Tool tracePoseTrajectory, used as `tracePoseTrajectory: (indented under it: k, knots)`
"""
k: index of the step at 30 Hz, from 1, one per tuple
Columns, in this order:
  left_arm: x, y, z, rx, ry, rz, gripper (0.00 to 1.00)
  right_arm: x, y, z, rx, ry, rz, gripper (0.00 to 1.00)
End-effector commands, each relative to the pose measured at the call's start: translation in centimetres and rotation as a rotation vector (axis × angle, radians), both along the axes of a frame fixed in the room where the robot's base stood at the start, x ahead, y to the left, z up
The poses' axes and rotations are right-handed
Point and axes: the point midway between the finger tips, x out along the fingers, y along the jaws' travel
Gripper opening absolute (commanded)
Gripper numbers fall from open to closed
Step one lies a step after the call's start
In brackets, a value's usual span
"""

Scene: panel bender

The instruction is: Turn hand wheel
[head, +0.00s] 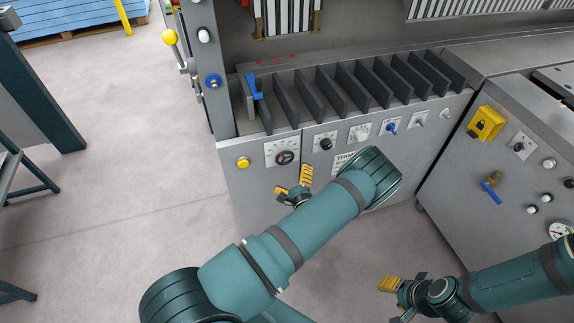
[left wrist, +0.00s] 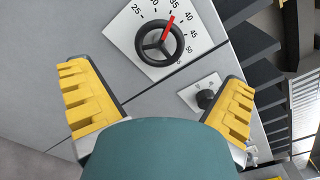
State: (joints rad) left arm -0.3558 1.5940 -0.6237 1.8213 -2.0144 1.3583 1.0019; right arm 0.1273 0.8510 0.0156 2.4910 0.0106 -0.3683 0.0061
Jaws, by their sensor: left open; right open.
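The hand wheel (head: 285,157) is a small black three-spoked wheel with a red pointer on a white dial plate, on the front of the grey machine. In the left wrist view the hand wheel (left wrist: 160,42) lies ahead, beyond the fingers, with its red pointer between 35 and 40. My left gripper (head: 294,182) is open, just below and right of the wheel and apart from it. Its yellow fingers (left wrist: 160,105) show spread and empty in the left wrist view. My right gripper (head: 397,290) is open and empty at the lower right, away from the machine.
Right of the wheel are a black knob (head: 326,144), a white knob (head: 361,134) and a blue switch (head: 391,127). A yellow button (head: 243,162) sits to its left. Dark slot dividers (head: 335,88) stand above. Open floor (head: 110,170) lies left.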

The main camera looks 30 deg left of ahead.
Motion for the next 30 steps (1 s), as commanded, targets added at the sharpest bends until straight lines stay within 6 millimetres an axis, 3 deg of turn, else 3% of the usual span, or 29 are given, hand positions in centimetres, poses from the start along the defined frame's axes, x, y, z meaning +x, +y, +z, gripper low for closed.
tracePoseTrajectory:
  k: [7, 26, 30]
  knots:
    - [-1.7, -2.0, 0.0, 0.0, 0.0, -0.001, 1.0, 0.0, 0.0, 0.0, 0.0, 0.0, 0.0, 0.47]
    - [-2.1, -2.0, -0.1, -0.005, 0.006, 0.014, 1.0, 0.0, 0.0, 0.0, 0.0, 0.0, 0.0, 0.47]
    - [-5.1, -0.1, -1.2, -0.068, 0.084, 0.17, 1.0, 0.0, 0.0, 0.0, 0.0, 0.0, 0.0, 0.47]
